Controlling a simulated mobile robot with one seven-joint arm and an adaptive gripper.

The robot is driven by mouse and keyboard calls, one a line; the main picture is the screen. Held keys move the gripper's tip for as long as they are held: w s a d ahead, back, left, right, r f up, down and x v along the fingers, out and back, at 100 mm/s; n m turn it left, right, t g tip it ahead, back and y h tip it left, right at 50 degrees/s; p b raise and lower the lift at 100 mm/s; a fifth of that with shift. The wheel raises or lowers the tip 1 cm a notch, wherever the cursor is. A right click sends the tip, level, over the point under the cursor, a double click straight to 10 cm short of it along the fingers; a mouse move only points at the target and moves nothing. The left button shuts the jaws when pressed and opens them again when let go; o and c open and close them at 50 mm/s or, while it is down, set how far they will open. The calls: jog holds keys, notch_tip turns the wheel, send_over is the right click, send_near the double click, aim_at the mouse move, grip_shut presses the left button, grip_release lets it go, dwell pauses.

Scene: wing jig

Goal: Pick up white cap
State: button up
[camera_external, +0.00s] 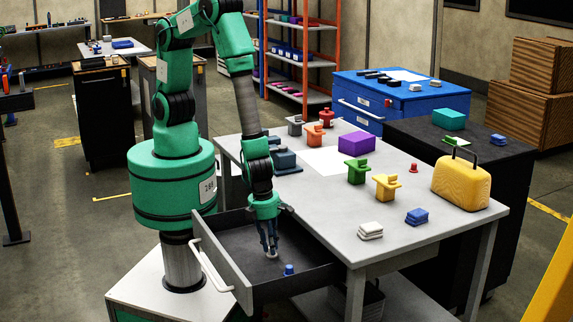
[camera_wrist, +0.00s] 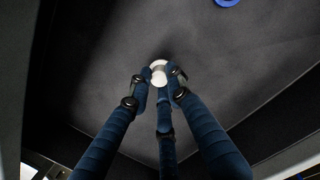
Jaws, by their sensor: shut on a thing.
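My gripper (camera_external: 269,246) reaches down into the open drawer (camera_external: 313,276) of the grey table. In the wrist view its blue fingers (camera_wrist: 159,84) are closed around a small round white cap (camera_wrist: 158,70). Part of the cap is hidden by the fingertips. In the external view the white cap (camera_external: 271,256) shows only as a small pale spot at the fingertips. I cannot tell whether it touches the drawer floor.
A small blue piece (camera_external: 289,269) stands in the drawer beside my gripper; it also shows in the wrist view (camera_wrist: 228,2). The drawer walls and front panel (camera_external: 222,263) surround the gripper. Several colored parts and a yellow case (camera_external: 461,184) stand on the tabletop (camera_external: 330,200).

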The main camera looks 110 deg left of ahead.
jog(key=shift+r, duration=0.1)
jog(key=shift+r+p, duration=0.9)
jog(key=shift+r, duration=0.95)
jog(key=s+a, duration=0.2)
jog(key=s, duration=0.3)
jog(key=s+a, duration=0.2)
jog(key=s, duration=0.3)
jog(key=s+a+r, duration=0.1)
jog(key=s+a, duration=0.1)
jog(key=s, duration=0.2)
jog(key=shift+s+r, duration=0.1)
jog(key=shift+s, duration=0.3)
